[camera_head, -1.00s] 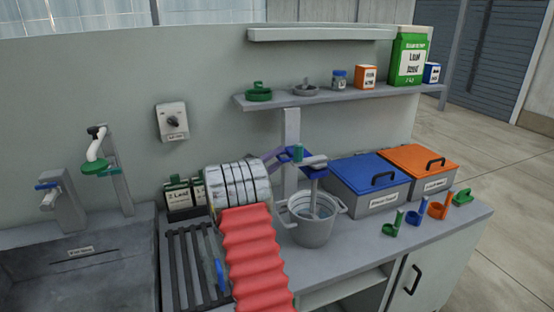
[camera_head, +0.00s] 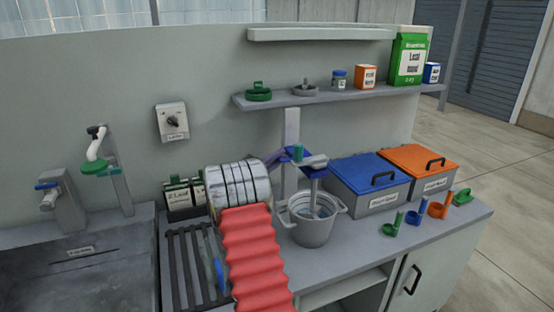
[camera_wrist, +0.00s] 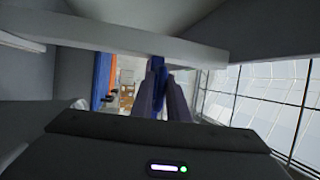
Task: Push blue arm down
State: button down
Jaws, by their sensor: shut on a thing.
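The blue arm (camera_head: 296,156) belongs to a stand behind the grey bucket and reaches forward over it in the head view. It has a green knob (camera_head: 298,152) and a grey head with a shaft hanging down into the bucket (camera_head: 311,228). My gripper (camera_head: 277,158), with purple-grey fingers, comes in from the left and is at the arm's blue part. In the wrist view my fingers (camera_wrist: 160,95) are closed together on a narrow blue piece (camera_wrist: 158,70), seen between their tips. My own wrist hides part of the stand and the exact contact.
Blue-lidded (camera_head: 370,171) and orange-lidded (camera_head: 420,158) bins stand close on the right. A shelf (camera_head: 340,98) with jars and boxes hangs above. A rack (camera_head: 190,255) and sink (camera_head: 75,270) lie left.

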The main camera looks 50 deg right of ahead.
jog(key=shift+f, duration=2.15)
jog(key=c, duration=1.8)
grip_release()
jog(key=v, duration=1.4)
jog(key=shift+w+f, duration=0.1)
